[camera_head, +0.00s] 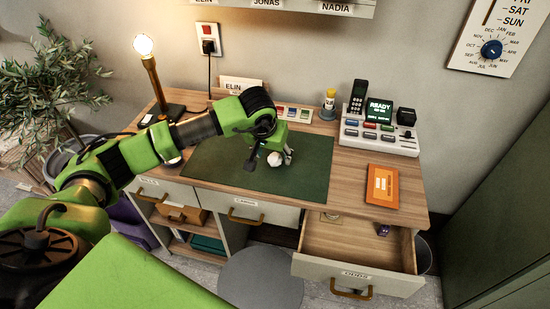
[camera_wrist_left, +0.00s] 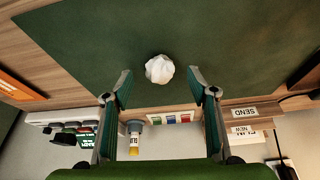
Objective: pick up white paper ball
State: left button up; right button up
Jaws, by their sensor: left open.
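The white paper ball (camera_head: 274,159) lies on the dark green desk mat (camera_head: 220,165). It also shows in the left wrist view (camera_wrist_left: 160,69), crumpled and round, on the bare green mat. My left gripper (camera_head: 271,158) is above the mat at the ball, with its fingers pointing down. In the left wrist view the left gripper (camera_wrist_left: 161,85) is open, its two fingertips apart on either side of the ball's line. The ball sits a little beyond the fingertips there, and I see no contact. My right gripper is not in view.
A lamp (camera_head: 151,75) stands at the desk's left. A device with a handset (camera_head: 357,97) and a glue bottle (camera_head: 329,103) stand at the back. An orange card (camera_head: 382,186) lies at the right. An open drawer (camera_head: 345,268) juts out at the front right. A round stool (camera_head: 262,280) stands before the desk.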

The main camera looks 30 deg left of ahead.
aim_at(274, 158)
pick_arm(q)
jog(key=x, duration=0.3)
jog(key=shift+w+a+f, duration=0.1)
jog(key=shift+w, duration=0.05)
jog(key=c, duration=0.8)
